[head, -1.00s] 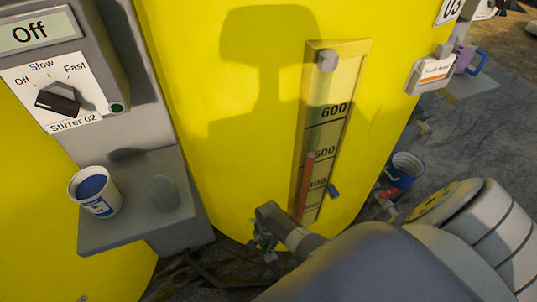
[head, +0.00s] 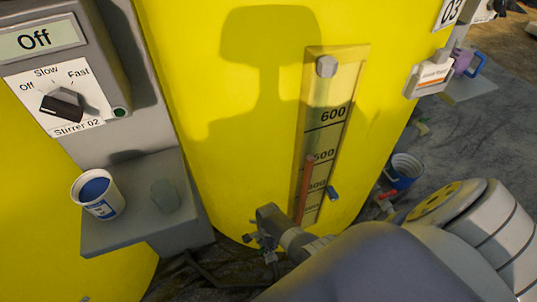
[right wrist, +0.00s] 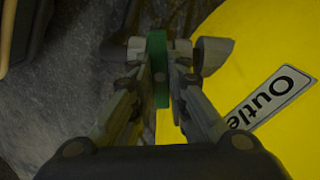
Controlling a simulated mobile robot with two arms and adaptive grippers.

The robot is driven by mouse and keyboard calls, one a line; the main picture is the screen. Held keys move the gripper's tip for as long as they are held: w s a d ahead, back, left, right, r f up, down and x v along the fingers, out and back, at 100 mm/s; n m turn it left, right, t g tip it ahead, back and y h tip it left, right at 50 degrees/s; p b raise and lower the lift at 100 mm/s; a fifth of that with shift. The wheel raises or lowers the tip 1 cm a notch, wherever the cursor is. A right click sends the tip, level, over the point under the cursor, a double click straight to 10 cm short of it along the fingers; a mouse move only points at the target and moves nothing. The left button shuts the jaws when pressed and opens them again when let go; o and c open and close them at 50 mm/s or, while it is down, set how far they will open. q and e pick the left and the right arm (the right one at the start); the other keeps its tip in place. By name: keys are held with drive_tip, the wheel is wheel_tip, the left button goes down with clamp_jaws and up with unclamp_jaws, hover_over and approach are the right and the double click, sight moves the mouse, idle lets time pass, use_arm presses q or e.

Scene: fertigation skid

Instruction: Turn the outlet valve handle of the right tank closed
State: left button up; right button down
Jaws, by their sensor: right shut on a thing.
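The green outlet valve handle (right wrist: 158,88) shows in the right wrist view as a narrow upright bar between the two fingers. My right gripper (right wrist: 160,72) is shut on it, with one finger on each side. In the head view my right gripper (head: 264,243) is low at the front of the yellow tank (head: 235,170), and the handle cannot be made out there. An "Outlet" label (right wrist: 268,97), partly cut off by a finger, is on the yellow surface right of the gripper. My left gripper is not in view.
The Stirrer 02 box (head: 62,100) reads Off. A white cup (head: 97,194) stands on its grey shelf (head: 120,238). A level gauge (head: 328,135) is on the tank above my gripper. A blue bucket (head: 403,170) stands on the floor at right.

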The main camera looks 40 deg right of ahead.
drive_tip(key=c, duration=1.6)
unclamp_jaws()
drive_tip(key=shift+o, duration=0.2)
drive_tip(key=shift+r, duration=0.2)
wheel_tip(320, 180, up, 12)
drive_tip(key=shift+f, duration=0.2)
